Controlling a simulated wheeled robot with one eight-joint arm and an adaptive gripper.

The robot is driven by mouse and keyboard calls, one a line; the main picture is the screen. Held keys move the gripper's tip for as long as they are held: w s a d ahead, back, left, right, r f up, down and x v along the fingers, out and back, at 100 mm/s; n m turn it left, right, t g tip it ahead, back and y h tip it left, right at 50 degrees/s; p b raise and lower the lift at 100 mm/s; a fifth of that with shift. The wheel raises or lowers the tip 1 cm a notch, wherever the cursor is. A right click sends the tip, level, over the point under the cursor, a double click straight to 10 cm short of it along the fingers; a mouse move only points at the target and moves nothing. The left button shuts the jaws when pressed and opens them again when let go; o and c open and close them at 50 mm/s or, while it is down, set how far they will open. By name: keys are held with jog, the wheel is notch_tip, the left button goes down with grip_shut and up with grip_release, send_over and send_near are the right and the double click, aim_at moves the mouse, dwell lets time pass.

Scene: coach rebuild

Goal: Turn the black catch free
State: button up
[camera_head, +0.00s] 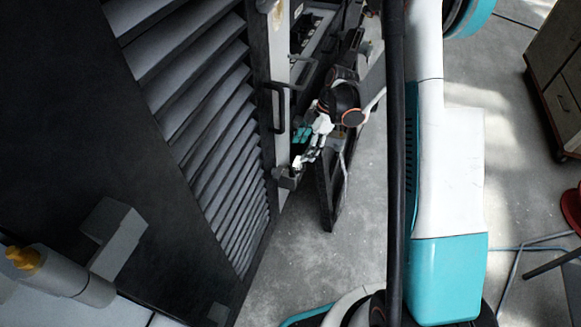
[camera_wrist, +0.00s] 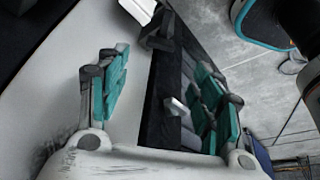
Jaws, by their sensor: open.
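My gripper (camera_head: 302,158) is in the head view beside the pale post at the right end of the louvred side. A small dark block (camera_head: 288,179), which looks like the black catch, sits low on that post, just below the fingertips. In the wrist view my gripper (camera_wrist: 162,85) is open, with its teal fingers wide apart and nothing held. A dark angular piece (camera_wrist: 157,28), probably the same catch, shows beyond the fingertips at the top. I cannot tell whether a finger touches it.
A dark open panel (camera_head: 334,178) hangs close to the right of my gripper. The concrete floor (camera_head: 300,255) in front is clear. A wooden cabinet (camera_head: 556,75) stands at far right.

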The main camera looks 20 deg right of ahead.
aim_at(292, 169)
jog(key=b+x, duration=0.3)
jog(key=x, duration=0.7)
jog(key=c, duration=1.1)
